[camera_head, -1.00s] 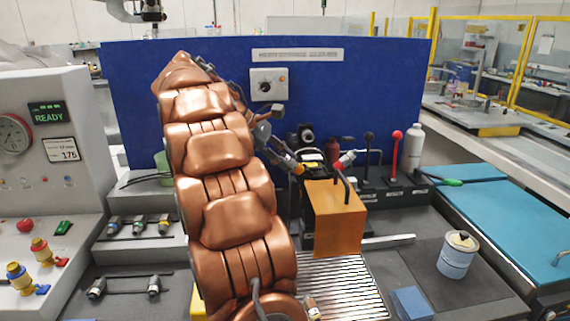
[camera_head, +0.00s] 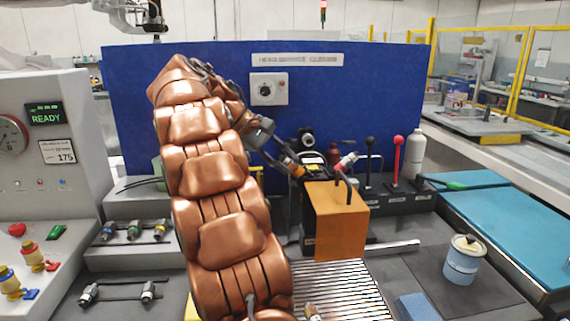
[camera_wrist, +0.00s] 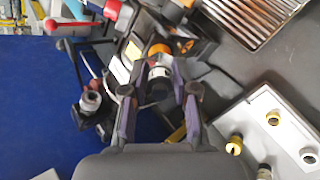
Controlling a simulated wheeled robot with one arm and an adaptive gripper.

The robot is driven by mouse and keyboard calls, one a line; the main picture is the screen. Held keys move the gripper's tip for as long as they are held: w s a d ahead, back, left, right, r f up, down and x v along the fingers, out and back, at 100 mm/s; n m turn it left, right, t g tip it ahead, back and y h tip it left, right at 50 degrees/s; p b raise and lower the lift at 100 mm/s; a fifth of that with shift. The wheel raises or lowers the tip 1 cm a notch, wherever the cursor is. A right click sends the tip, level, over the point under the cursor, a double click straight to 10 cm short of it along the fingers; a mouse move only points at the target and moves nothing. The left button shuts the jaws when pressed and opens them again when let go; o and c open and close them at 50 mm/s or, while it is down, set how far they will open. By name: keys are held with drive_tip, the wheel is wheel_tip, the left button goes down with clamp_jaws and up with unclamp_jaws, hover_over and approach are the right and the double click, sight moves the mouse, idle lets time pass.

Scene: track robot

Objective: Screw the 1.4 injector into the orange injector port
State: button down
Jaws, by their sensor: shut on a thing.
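My gripper (camera_wrist: 159,92) shows in the wrist view with its two purple-grey fingers closed around an injector (camera_wrist: 158,72), dark with a pale band. Its size marking is not legible. The orange injector port (camera_wrist: 160,50) appears as an orange ring just beyond the injector's far end. The injector is in line with the ring; I cannot tell whether they touch or how far it is seated. In the head view, my gripper (camera_head: 285,160) slants down to the right, beside the orange ring (camera_head: 299,171), at the dark fixture behind the orange block.
An orange block (camera_head: 340,225) stands close to the right, above a ribbed metal tray (camera_head: 335,290). A red lever (camera_head: 397,155) and a grey bottle (camera_head: 416,152) stand further right. More injectors (camera_head: 134,230) lie on racks at left. The blue panel (camera_head: 200,60) closes the back.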

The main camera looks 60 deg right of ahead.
drive_tip(key=shift+m, duration=0.3)
drive_tip(key=m, duration=0.3)
drive_tip(key=shift+m, duration=0.3)
drive_tip(key=m, duration=0.4)
drive_tip(key=shift+m, duration=2.1)
drive_tip(key=shift+m, duration=0.7)
drive_tip(key=m, duration=0.4)
drive_tip(key=shift+m, duration=0.3)
drive_tip(key=m, duration=0.5)
drive_tip(key=shift+m, duration=0.5)
